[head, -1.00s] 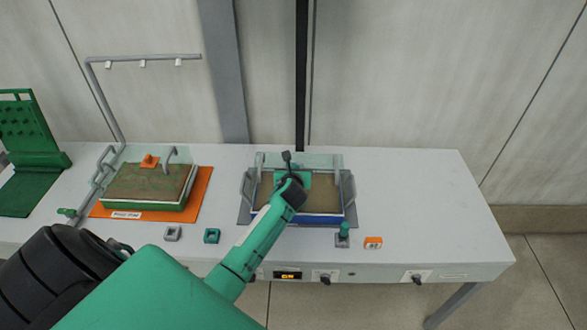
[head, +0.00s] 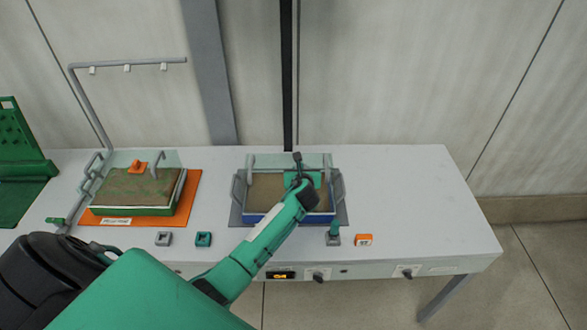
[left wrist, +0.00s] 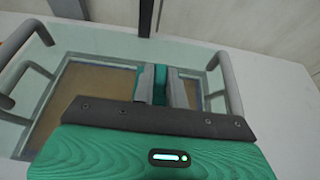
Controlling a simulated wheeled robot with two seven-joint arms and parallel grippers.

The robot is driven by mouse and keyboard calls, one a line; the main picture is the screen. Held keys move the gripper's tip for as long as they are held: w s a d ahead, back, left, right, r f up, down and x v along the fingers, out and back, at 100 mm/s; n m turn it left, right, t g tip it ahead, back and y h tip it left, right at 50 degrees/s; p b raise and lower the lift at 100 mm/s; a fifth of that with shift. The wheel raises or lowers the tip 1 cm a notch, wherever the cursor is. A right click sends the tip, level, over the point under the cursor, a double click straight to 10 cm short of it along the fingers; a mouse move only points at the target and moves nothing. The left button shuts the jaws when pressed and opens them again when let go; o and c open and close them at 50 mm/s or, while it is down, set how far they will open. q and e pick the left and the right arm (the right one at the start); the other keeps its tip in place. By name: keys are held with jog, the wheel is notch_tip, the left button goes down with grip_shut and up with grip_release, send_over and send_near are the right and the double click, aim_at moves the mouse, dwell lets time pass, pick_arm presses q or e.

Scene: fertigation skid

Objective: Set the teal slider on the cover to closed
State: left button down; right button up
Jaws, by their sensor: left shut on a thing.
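The clear cover (left wrist: 88,49) lies over a blue-sided tray of brown fill (head: 262,217) in the middle of the bench. My left gripper (head: 302,180) is over the right half of the cover. In the left wrist view, its two grey fingers (left wrist: 162,84) are shut on the teal slider (left wrist: 160,90), which shows as a narrow strip between them. The gripper and arm hide most of the slider in the head view. My right gripper is in neither view.
Grey handles (left wrist: 230,85) flank the cover. A teal-topped post (head: 334,232) and an orange block (head: 364,240) stand front right of the tray. Another planted tray (head: 125,210) sits on an orange mat to the left. The bench's right end is clear.

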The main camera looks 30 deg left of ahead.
pick_arm(q)
jog(key=c, duration=1.4)
grip_release()
jog(key=shift+s, duration=0.15)
jog(key=b+v, duration=0.2)
jog(key=v, duration=1.1)
jog(key=shift+s+d+r+b, duration=0.2)
jog(key=shift+b, duration=0.1)
